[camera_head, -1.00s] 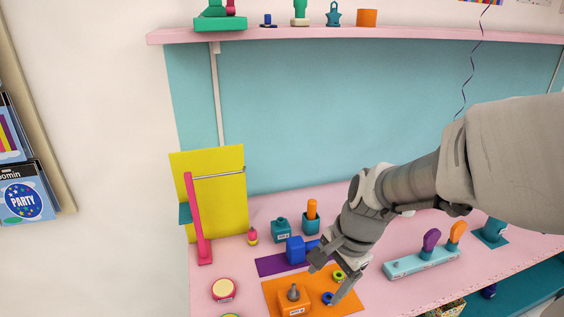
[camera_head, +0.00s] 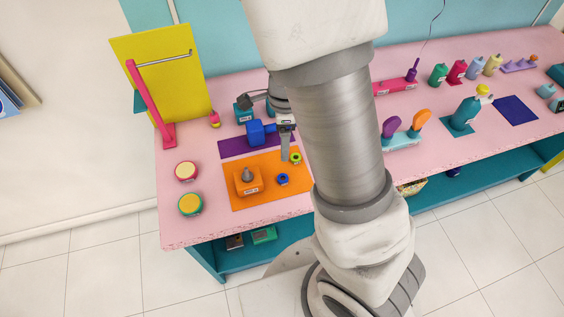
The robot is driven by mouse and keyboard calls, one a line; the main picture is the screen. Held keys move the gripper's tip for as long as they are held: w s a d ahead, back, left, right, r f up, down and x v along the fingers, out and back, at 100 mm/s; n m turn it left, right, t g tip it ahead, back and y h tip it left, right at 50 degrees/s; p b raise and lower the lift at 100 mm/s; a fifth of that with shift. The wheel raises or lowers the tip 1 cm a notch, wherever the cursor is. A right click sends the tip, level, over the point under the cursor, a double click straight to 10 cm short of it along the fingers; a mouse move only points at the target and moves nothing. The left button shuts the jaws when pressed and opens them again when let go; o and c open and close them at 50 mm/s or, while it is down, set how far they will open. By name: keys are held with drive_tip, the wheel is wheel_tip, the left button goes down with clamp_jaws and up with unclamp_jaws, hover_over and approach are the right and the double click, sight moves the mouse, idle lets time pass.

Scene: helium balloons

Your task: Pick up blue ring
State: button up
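The small blue ring (camera_head: 282,180) lies on the orange mat (camera_head: 268,198) on the pink table, right of an orange block with a grey peg (camera_head: 248,181). A yellow-green ring (camera_head: 295,158) lies just behind it. My gripper (camera_head: 266,128) is above the back of the mat, behind the blue ring and apart from it. Its fingers look spread, with one pointing down close to the yellow-green ring and the other out to the left. I see nothing held between them. The upper gripper is partly hidden by my arm.
A blue hammer-like piece (camera_head: 258,132) sits on the purple mat (camera_head: 233,147) close to the gripper. Two round tubs (camera_head: 187,171) stand at left. A yellow board (camera_head: 165,75) rises behind. My arm covers the table right of the mat.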

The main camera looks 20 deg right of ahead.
drive_tip(key=b, duration=0.3)
hover_over(283, 175)
drive_tip(key=s, duration=0.2)
wheel_tip(283, 175, down, 12)
drive_tip(key=shift+w+a+f, duration=0.1)
drive_tip(key=shift+w, duration=0.05)
drive_tip(key=shift+w+a+f+b, duration=0.1)
drive_tip(key=shift+w+f+b, duration=0.1)
drive_tip(key=shift+f, duration=1.2)
drive_tip(key=shift+w+f+b, duration=0.1)
drive_tip(key=shift+w+f, duration=0.05)
drive_tip(key=shift+f, duration=1.2)
clamp_jaws()
